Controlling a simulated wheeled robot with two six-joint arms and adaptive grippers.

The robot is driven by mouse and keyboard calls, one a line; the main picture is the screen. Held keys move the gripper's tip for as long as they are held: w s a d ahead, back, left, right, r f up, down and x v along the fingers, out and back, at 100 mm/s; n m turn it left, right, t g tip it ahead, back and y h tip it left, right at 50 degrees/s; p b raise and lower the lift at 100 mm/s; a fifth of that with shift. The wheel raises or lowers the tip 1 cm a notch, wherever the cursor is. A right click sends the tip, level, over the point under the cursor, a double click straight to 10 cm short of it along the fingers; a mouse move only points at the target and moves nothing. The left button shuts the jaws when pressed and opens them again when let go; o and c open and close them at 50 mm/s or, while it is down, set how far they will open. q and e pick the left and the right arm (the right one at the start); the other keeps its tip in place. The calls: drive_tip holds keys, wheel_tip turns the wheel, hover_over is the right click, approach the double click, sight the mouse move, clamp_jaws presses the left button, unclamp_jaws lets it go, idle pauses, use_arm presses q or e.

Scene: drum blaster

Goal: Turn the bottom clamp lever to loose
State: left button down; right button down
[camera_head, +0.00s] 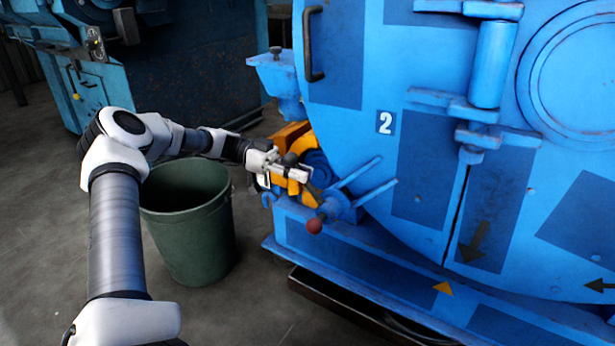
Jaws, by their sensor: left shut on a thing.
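The blue drum blaster's clamp sits at the lower left edge of its round door (420,60), with orange-yellow parts (292,133) around it. The bottom clamp lever (315,224) has a red ball at its end, pointing down toward the front. Blue spokes (358,172) stick out to its right. My left arm comes in from the left over the bin. My left gripper (298,172) is at the clamp, just above the red ball, shut on the lever. Its fingers partly hide the grip and the clamp behind. My right gripper is not in view.
A green bin (190,225) stands on the floor under my left forearm. The machine's blue base ledge (350,260) juts out below the clamp. A blue funnel-like part (275,72) is above left. Another blue machine (190,60) stands behind. Floor at the lower left is clear.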

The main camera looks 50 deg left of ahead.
use_arm(q)
drive_tip(key=shift+w+a+r, duration=0.15)
drive_tip(key=shift+a, duration=0.1)
drive_tip(key=c, duration=1.1)
unclamp_jaws()
drive_tip(key=shift+a, duration=0.1)
drive_tip(key=v, duration=1.2)
drive_tip(key=shift+f, duration=0.2)
